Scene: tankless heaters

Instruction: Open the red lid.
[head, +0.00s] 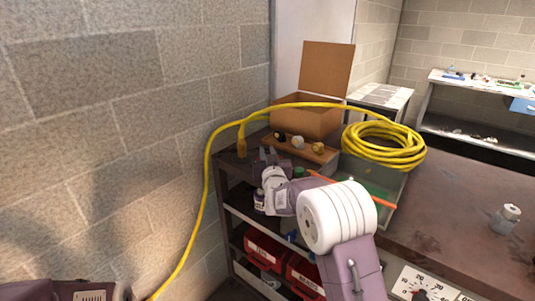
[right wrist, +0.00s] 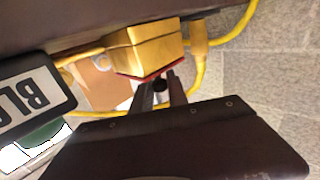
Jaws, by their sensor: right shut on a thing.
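The red lid (right wrist: 162,70) shows in the right wrist view as a thin red edge along the front of a yellow box (right wrist: 150,47). My right gripper (right wrist: 163,84) is right at this red edge, its two dark fingers shut around a small part there. In the head view my right gripper (head: 270,160) reaches to the top shelf of a dark rack by the wall; the lid is hidden behind it there. The lid looks closed against the box, though the fingers hide part of it. My left gripper is not in view.
A yellow cable (head: 207,180) runs down the wall to a yellow plug (head: 241,148) beside the gripper. A coiled yellow hose (head: 385,148), an open cardboard box (head: 300,122) and red bins (head: 265,248) are near. A labelled block (right wrist: 35,90) sits left in the wrist view.

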